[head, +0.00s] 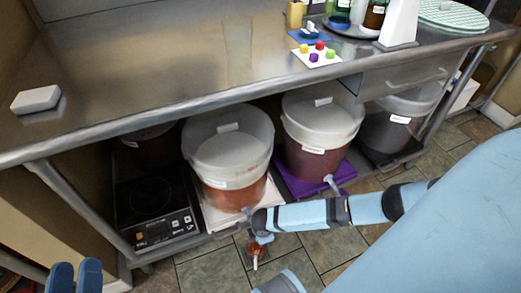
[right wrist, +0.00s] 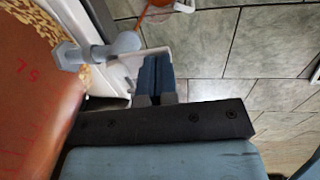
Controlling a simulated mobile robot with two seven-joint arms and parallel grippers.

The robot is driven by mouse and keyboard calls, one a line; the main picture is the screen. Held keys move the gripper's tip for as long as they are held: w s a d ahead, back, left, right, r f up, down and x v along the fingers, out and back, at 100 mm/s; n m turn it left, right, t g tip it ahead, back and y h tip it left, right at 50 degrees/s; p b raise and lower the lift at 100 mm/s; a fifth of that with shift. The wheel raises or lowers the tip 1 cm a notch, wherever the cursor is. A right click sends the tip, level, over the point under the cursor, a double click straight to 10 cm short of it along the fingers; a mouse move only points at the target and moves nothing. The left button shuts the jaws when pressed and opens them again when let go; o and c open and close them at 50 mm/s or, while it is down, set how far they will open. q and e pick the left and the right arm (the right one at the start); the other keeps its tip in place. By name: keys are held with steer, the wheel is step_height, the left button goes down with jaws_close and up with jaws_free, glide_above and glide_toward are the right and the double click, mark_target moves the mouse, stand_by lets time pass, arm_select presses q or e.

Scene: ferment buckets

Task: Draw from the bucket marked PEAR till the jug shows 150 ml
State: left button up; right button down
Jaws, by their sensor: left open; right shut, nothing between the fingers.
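Several lidded buckets stand under the steel table; their labels are too small to read, so I cannot tell which says PEAR. A bucket with orange-red liquid (head: 222,165) stands on a white base. Its grey spigot shows in the right wrist view (right wrist: 98,50). My right gripper (head: 264,239) is shut and empty beside that spigot; its fingers show in the right wrist view (right wrist: 156,72). A small jug with orange contents (head: 256,252) is low below the spigot, partly hidden; its level is unreadable. My left gripper (head: 75,277) is open and empty at the lower left.
A dark red bucket (head: 318,140) stands on a purple base, with a darker bucket (head: 400,122) farther right. The tabletop (head: 180,65) holds a white block (head: 36,99) and colored cubes (head: 316,54). Tiled floor is open in front.

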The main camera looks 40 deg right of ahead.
arm_select(q)
steer(key=shift+r, duration=0.1)
stand_by(0.4)
arm_select(e)
steer(key=shift+r+p, duration=0.85)
steer(key=shift+p, duration=0.15)
arm_select(q)
steer(key=shift+r, duration=0.9)
arm_select(e)
steer(key=r+p, duration=0.5)
steer(key=shift+w, duration=0.3)
arm_select(q)
steer(key=s+a+f+g+y+p, duration=0.1)
steer(key=a+f+g+y, duration=0.1)
steer(key=f, duration=0.4)
steer(key=a+f+g+y+p, duration=0.2)
steer(key=a+f+g+y, duration=0.1)
steer(key=f, duration=0.4)
steer(key=shift+s+a+g, duration=0.4)
steer(key=shift+a+g, duration=0.1)
steer(key=shift+g, duration=0.1)
arm_select(e)
step_height(320, 180, up, 9)
steer(key=shift+w+d, duration=0.15)
steer(key=shift+w, duration=0.3)
steer(key=shift+f, duration=0.1)
